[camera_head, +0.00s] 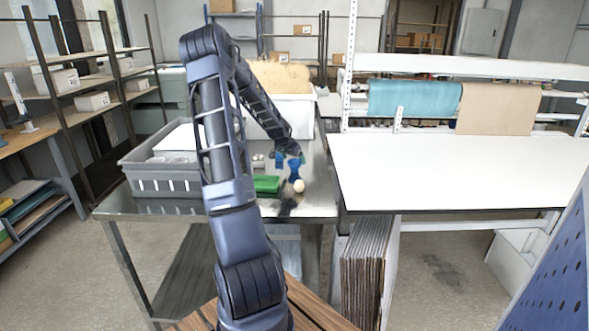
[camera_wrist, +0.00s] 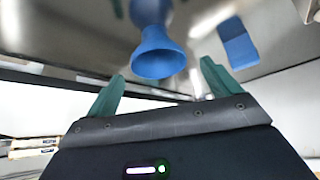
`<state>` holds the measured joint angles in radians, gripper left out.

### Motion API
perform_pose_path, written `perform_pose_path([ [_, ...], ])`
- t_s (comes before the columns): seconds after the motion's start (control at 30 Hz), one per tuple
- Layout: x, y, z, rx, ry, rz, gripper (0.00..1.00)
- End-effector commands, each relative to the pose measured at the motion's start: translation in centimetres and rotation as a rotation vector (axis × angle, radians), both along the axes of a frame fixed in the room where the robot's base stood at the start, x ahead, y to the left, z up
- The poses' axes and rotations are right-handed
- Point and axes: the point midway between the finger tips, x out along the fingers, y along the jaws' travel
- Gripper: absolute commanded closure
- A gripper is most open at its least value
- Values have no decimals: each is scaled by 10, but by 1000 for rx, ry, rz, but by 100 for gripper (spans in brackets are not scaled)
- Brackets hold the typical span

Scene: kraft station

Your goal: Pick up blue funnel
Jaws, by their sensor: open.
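The blue funnel (camera_head: 295,170) stands on the metal table, near its right side. In the wrist view the funnel (camera_wrist: 158,58) is ahead of my gripper (camera_wrist: 163,72), its wide round mouth toward the camera and between the lines of the two teal fingers. My gripper (camera_head: 288,157) is open and empty, close to the funnel in the head view. The fingers are apart from it on both sides; I cannot tell the exact gap in depth.
A green object (camera_head: 267,184), a pale round object (camera_head: 299,186) and a dark item (camera_head: 287,207) lie near the funnel. A flat blue item (camera_wrist: 238,42) is beside it in the wrist view. A grey crate (camera_head: 165,181) stands left; a white-topped table (camera_head: 440,170) stands right.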

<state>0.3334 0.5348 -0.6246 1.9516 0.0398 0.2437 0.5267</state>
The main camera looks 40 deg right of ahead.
Motion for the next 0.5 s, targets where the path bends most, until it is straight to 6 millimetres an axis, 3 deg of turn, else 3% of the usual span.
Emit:
perform_pose_path([
  [0.17, 0, -3, -7, 1, 0, -1, 11],
  [0.5, 4, -22, -44, 1, 0, -1, 11],
])
